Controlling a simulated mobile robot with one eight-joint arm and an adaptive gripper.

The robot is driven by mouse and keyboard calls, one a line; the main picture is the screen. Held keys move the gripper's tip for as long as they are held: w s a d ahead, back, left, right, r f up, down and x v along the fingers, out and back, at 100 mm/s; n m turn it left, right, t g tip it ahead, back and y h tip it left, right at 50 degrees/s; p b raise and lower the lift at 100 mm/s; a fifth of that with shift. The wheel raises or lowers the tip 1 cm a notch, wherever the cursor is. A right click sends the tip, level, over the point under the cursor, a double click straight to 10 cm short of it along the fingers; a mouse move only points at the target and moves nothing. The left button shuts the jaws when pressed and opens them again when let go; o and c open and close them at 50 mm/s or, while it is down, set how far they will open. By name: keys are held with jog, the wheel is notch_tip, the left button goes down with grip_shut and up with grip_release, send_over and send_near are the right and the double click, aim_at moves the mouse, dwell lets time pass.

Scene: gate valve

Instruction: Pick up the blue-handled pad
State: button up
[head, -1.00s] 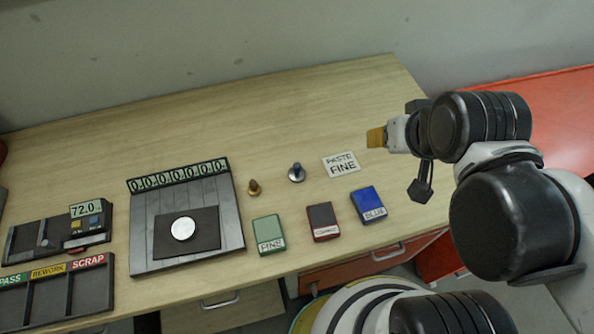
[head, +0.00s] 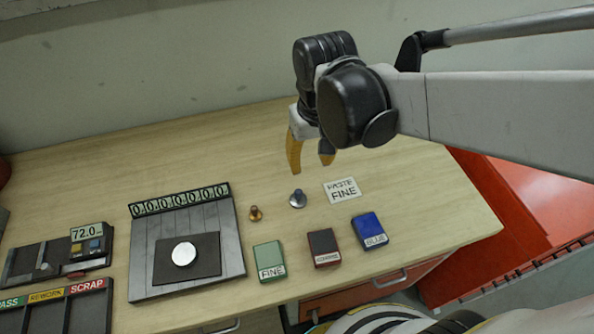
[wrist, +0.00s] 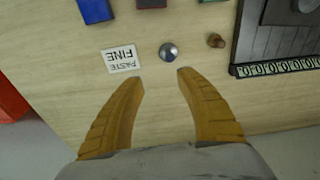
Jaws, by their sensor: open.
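My gripper (head: 311,168) has yellow-orange fingers pointing down above the table, a little behind the pad in the head view. In the wrist view my gripper (wrist: 160,76) is open with nothing between the fingers.
A brass-coloured knob piece (head: 255,213) stands close left of the pad. The "PASTE FINE" card (head: 342,190) lies to its right. Green (head: 268,260), dark red-edged (head: 323,247) and blue (head: 369,231) blocks lie in front. A grey plate station (head: 150,250) is left. The table behind is clear.

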aim_at(299, 191)
jog(key=a+f, duration=0.1)
jog(key=a+f+g, duration=0.1)
jog(key=a, duration=0.1)
jog(key=shift+w+f+n, duration=0.15)
jog(key=shift+f+n, duration=0.05)
jog(key=shift+n, duration=0.1)
jog(key=f+b, duration=0.1)
jog(key=f, duration=0.2)
jog(key=f+b, duration=0.1)
jog(key=f, duration=0.3)
jog(key=f+b, duration=0.2)
jog(key=f, duration=0.1)
jog(key=shift+d+f, duration=0.25)
jog(key=shift+c, duration=0.5)
grip_shut()
